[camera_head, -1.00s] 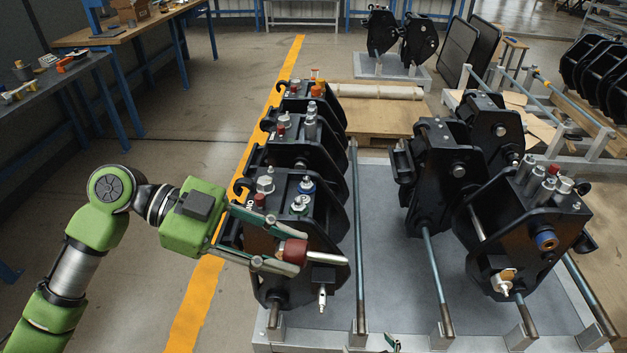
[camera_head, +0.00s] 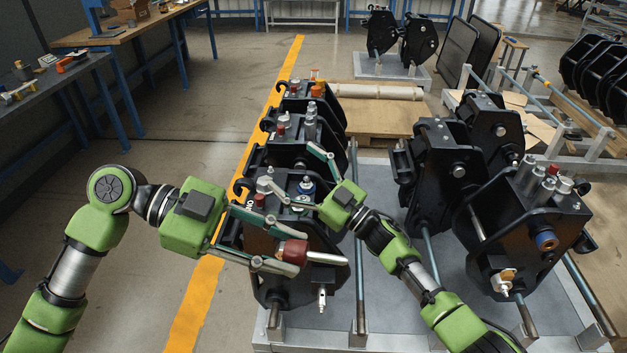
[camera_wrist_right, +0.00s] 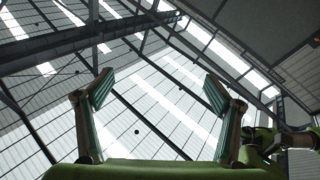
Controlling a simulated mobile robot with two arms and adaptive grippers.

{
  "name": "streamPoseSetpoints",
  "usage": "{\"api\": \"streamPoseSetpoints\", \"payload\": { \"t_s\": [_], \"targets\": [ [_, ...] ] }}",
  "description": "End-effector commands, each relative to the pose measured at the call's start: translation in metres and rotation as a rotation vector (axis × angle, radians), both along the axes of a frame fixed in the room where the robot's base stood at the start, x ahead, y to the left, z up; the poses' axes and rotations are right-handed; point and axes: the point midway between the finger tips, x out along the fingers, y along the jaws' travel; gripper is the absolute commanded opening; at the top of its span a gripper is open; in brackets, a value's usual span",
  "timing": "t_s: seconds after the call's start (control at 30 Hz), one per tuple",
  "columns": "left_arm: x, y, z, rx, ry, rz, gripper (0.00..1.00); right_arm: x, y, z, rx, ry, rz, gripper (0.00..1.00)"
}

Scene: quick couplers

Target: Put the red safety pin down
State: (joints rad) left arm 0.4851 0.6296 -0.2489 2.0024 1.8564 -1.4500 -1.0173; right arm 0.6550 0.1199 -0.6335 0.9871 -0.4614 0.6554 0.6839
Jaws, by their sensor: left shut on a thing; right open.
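The red safety pin (camera_head: 293,252) has a thick red head and a bare steel shaft that points right. My left gripper (camera_head: 289,256) is shut on the red head, with one finger above and one below. The pin is in front of the side of the nearest black coupler (camera_head: 268,243) in the left row; I cannot tell whether it touches it. My right gripper (camera_head: 290,167) is open and empty above that coupler's top fittings, higher than the pin. In the right wrist view its two fingers (camera_wrist_right: 158,90) are spread with only the roof beyond.
More black couplers stand behind in the left row, and another group (camera_head: 525,215) stands at the right. A grey pallet (camera_head: 385,290) with upright steel rods lies between them. A workbench (camera_head: 60,85) is far left. Open floor (camera_head: 150,170) with a yellow line lies left of the couplers.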

Motion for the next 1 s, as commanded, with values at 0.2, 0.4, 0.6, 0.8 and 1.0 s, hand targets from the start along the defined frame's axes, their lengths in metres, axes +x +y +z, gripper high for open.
{"api": "streamPoseSetpoints", "payload": {
  "t_s": [0.2,0.4,0.6,0.8,1.0],
  "targets": [
    [0.000,0.000,0.000,-0.001,0.000,0.000,0.02,-0.046,0.050,0.118,-0.024,-0.233,0.266,0.85],
    [0.000,0.000,0.001,-0.001,0.000,0.000,0.02,-0.123,0.090,0.200,-0.139,-0.446,0.566,0.85],
    [0.000,0.000,0.000,-0.001,-0.001,-0.001,0.02,-0.215,0.107,0.236,-0.396,-0.620,0.886,0.85],
    [0.000,0.000,0.000,-0.001,0.000,0.000,0.02,-0.278,0.093,0.228,-0.785,-0.714,1.126,0.85],
    [0.000,0.000,0.000,-0.001,0.000,0.000,0.02,-0.302,0.046,0.202,-1.282,-0.714,1.242,0.85]
  ]
}}
